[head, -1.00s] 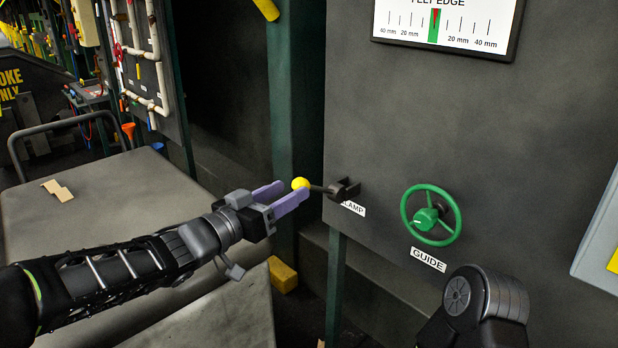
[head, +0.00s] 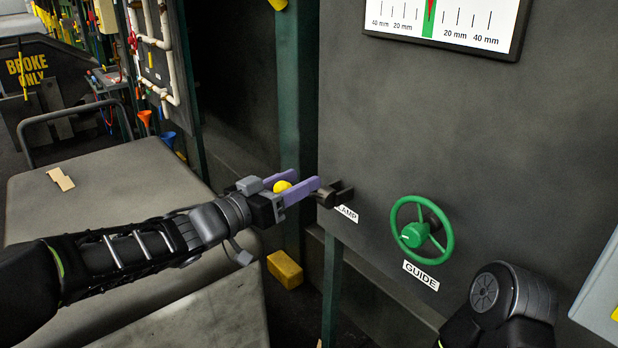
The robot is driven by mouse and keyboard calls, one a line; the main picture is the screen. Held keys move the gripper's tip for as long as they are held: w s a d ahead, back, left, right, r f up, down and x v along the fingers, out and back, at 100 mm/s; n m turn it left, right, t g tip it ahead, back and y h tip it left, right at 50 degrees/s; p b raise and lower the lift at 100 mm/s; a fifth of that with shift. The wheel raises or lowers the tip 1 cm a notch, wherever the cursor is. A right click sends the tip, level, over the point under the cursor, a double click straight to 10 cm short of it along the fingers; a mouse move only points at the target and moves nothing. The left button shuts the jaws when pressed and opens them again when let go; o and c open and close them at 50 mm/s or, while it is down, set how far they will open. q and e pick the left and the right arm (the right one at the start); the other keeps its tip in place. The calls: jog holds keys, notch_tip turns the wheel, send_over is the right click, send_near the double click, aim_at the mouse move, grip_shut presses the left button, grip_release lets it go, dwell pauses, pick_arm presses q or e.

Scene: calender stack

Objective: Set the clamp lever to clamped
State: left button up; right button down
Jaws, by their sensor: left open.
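The clamp lever's yellow ball knob (head: 282,186) shows in the head view, left of the grey panel. Its dark pivot bracket (head: 334,195) sits on the panel beside a partly covered CLAMP label (head: 347,213). My left gripper (head: 305,180) is open, with its two purple fingers on either side of the knob. The knob lies deep between the fingers, close to the palm, and the fingertips reach near the bracket. The lever's rod is mostly hidden behind the near finger. My right arm shows at the lower right, but its gripper is out of view.
A green handwheel (head: 421,223) labelled GUIDE is on the panel to the right of the lever. A gauge display (head: 445,22) hangs above. A grey cart top (head: 110,190) lies below my left arm. A yellow block (head: 285,269) is low beside the green post.

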pick_arm(q)
jog(key=shift+a, duration=0.1)
grip_shut()
dwell(0.5)
dwell(0.9)
